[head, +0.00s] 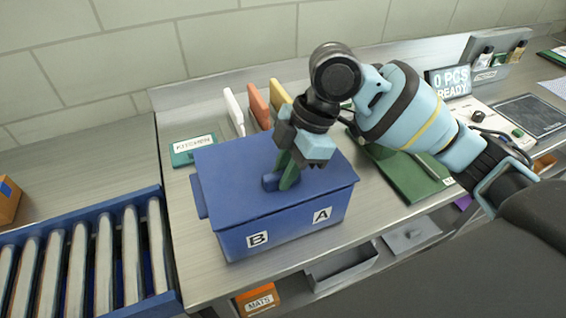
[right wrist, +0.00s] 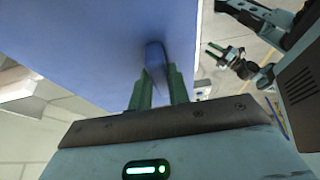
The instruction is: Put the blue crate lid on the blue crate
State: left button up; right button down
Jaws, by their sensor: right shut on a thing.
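The blue crate (head: 285,238) stands on the steel bench with labels B and A on its front. The blue crate lid (head: 235,170) lies over its top, roughly lined up, with its right edge jutting out a little. I cannot tell whether it is fully seated. My right gripper (head: 281,180) points down and is shut on the lid's small block handle, which shows between the green fingers in the right wrist view (right wrist: 154,58). What looks like my left gripper (right wrist: 216,51) hangs well away in the right wrist view, too small to read its jaws.
A roller conveyor (head: 90,250) runs along the left. A green KITCHEN card (head: 194,150) and white, orange and yellow upright panels stand behind the crate. A green board (head: 412,170) lies to the right, near a 0 PCS READY sign (head: 448,82).

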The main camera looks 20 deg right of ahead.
jog(key=shift+f, duration=0.5)
dwell(0.8)
jog(key=c, duration=1.3)
grip_release()
jog(key=shift+o, duration=0.2)
jog(key=v, duration=0.6)
jog(key=shift+d+r, duration=0.1)
jog(key=shift+r, duration=0.1)
jog(key=shift+d+r, duration=0.25)
jog(key=shift+r, duration=0.35)
